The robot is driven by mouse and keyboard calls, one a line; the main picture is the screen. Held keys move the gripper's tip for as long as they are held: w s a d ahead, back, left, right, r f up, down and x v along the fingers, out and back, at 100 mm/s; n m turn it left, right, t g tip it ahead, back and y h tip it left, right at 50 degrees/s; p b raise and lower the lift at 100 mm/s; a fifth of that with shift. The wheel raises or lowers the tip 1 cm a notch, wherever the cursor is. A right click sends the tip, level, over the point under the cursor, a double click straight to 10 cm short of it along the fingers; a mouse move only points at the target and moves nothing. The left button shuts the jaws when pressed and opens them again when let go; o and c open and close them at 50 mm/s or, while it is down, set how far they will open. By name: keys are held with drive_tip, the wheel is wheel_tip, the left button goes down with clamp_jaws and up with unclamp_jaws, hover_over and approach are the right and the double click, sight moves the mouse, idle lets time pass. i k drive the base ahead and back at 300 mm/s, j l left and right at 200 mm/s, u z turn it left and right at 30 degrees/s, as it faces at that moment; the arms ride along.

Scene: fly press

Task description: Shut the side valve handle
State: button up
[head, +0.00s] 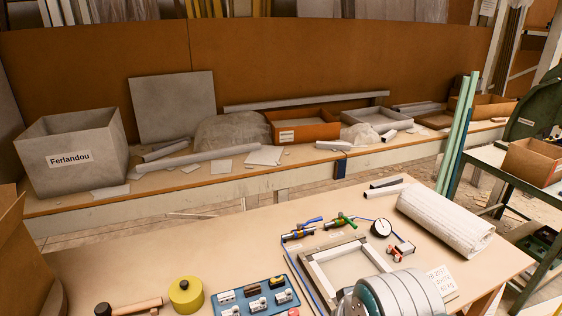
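Two small valves lie near the far edge of the workbench, just behind a metal frame. The left valve (298,235) has a blue lever (309,221) that slants up to the right. The right valve (334,224) has a green lever (346,218) beside it. I cannot tell which one is the side valve, or whether either is open or shut. A round white gauge (381,228) stands to their right on a thin blue line.
A metal frame (316,273) lies in front of the valves. A rolled white cloth (446,220) is at the right. The bench's left middle is clear.

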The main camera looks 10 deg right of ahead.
sight(341, 214)
drive_tip(key=l+u, duration=0.1)
drive_tip(key=l, duration=1.15)
drive_tip(key=i+z, duration=0.15)
drive_tip(key=l, duration=0.05)
